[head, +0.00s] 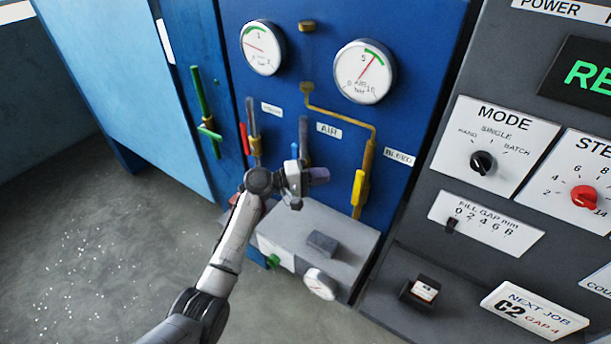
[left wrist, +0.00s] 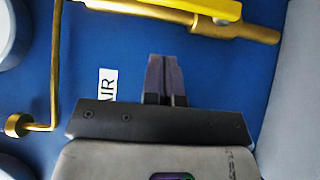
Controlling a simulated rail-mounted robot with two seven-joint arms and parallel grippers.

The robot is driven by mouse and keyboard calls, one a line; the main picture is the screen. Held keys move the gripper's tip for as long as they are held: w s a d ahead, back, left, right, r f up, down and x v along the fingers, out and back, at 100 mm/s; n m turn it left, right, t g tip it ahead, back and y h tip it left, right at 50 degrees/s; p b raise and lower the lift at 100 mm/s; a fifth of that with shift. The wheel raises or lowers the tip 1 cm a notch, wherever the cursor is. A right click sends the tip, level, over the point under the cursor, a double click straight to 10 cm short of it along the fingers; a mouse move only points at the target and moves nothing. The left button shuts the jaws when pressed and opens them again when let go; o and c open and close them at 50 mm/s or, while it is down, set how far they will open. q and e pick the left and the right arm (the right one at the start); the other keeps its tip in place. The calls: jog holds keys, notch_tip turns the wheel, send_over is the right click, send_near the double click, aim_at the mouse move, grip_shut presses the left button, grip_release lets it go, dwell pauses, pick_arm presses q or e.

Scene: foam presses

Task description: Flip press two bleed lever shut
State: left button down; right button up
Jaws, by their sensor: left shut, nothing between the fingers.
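The yellow bleed lever (head: 358,188) is on the blue press panel, below and left of the BLEED label (head: 399,157). It lies roughly in line with its brass pipe (head: 368,158). In the left wrist view the yellow lever (left wrist: 190,8) crosses the top edge, partly cut off, along the brass pipe (left wrist: 255,32). My left gripper (head: 322,175) is shut and empty, left of the lever and apart from it. Its closed fingers (left wrist: 166,60) show against the blue panel in the left wrist view. My right gripper is not in view.
Two gauges (head: 364,72) sit above. A blue lever (head: 294,150), a red lever (head: 244,138) and a green handle (head: 201,95) are left of the gripper. A grey box (head: 345,235) juts out below. A control panel (head: 450,85) stands at the right.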

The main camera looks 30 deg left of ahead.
aim_at(357, 189)
pick_arm(q)
jog(key=shift+w+d+p, duration=0.25)
jog(key=shift+d, duration=0.7)
jog(key=shift+w+d+p, duration=0.25)
jog(key=shift+d+p, duration=0.05)
jog(key=shift+d, duration=0.7)
jog(key=shift+w+d+p, duration=0.25)
jog(key=shift+d, duration=0.7)
jog(key=shift+d+r+y+p, duration=0.15)
jog(key=shift+d+y+p, duration=0.15)
jog(key=shift+p, duration=0.15)
